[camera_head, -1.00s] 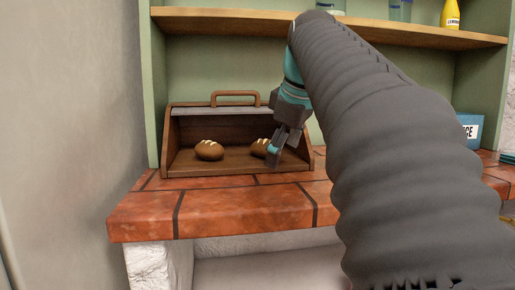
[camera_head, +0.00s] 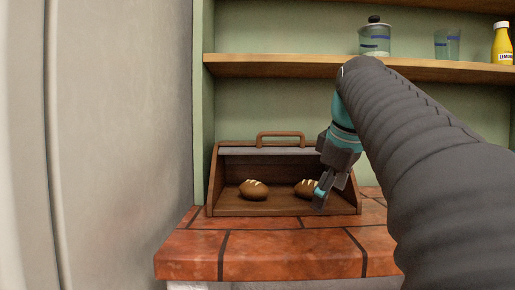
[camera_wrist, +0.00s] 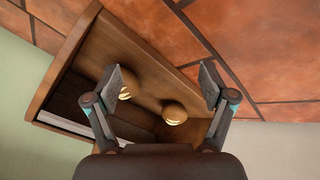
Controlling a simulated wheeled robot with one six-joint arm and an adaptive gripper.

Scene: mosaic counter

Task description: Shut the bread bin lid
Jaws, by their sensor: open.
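The wooden bread bin (camera_head: 222,190) stands on the tiled counter with its front open. Its lid (camera_head: 265,150) is raised, with a brown handle (camera_head: 281,135) on top. Two scored bread loaves lie inside, a left loaf (camera_head: 254,190) and a right loaf (camera_head: 305,188). My gripper (camera_head: 321,197) is in front of the bin's right part, pointing down, open and empty, and it hides part of the right side. In the wrist view, my open fingers (camera_wrist: 152,92) frame the bin (camera_wrist: 62,58) and the loaves behind them. I cannot tell if a finger touches the bin.
The red tiled counter (camera_head: 270,262) is clear in front of the bin. A wall (camera_head: 125,140) stands close on the left. A shelf (camera_head: 290,66) above holds a lidded jar (camera_head: 374,40), a glass (camera_head: 447,44) and a yellow bottle (camera_head: 502,43).

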